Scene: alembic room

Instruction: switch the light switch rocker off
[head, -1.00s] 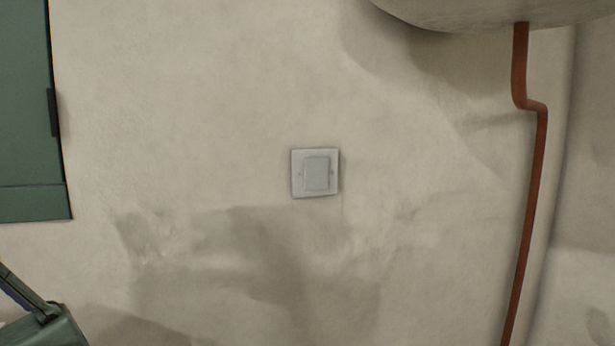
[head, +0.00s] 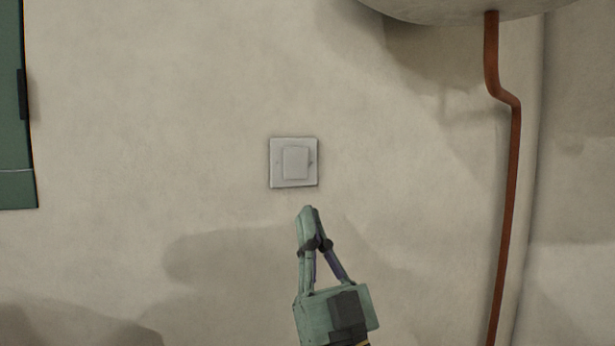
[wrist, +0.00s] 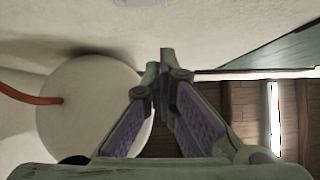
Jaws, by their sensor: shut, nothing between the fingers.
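The light switch is a pale square plate (head: 273,163) on the wall, with a raised rocker (head: 295,162) in its middle. Which way the rocker is tipped is too small to tell. My gripper (head: 307,211) is in the head view just below the switch plate, its fingertips shut and pointing up, with nothing held. In the head view a small gap of wall shows between the fingertips and the plate. In the wrist view the shut fingertips (wrist: 163,58) are in the middle, and part of a pale plate (wrist: 140,2) shows at the top edge.
A rust-red pipe (head: 511,200) runs down the wall at the right, below a rounded pale vessel (head: 460,8). A green panel (head: 14,120) is at the left edge. The wall around the switch is clear.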

